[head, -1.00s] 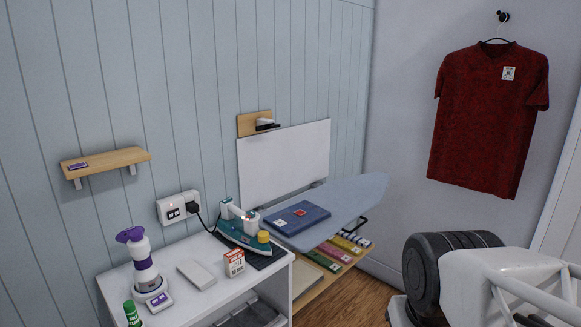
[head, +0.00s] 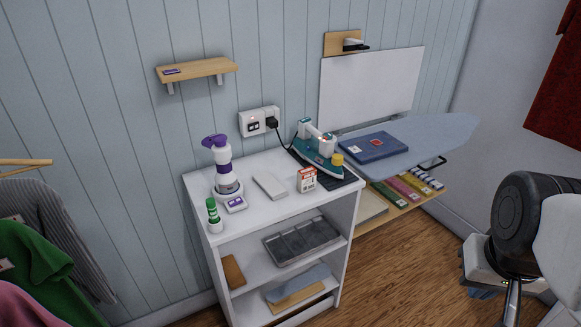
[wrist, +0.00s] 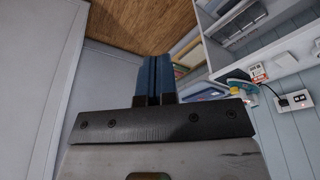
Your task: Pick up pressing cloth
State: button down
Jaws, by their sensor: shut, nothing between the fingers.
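No label readable here names the pressing cloth. A folded blue-grey cloth (head: 298,284) lies on the cabinet's lower shelf, partly over a tan flat item (head: 296,298). I cannot tell which of the two is the pressing cloth. My gripper (wrist: 153,80) shows in the wrist view with its blue fingers together, empty and apart from both pieces. In the head view my arm is at the right edge, and the fingertips cannot be made out.
The white cabinet (head: 191,203) carries a teal iron (head: 318,158), a purple-and-white bottle (head: 222,165), a green tube (head: 212,212) and a small red-white box (head: 307,180). A grey tray (head: 302,241) sits on its middle shelf. Clothes (head: 45,240) hang at left. Wooden floor in front is clear.

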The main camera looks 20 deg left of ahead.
dwell(0.3)
jog(key=shift+c, duration=0.6)
grip_release()
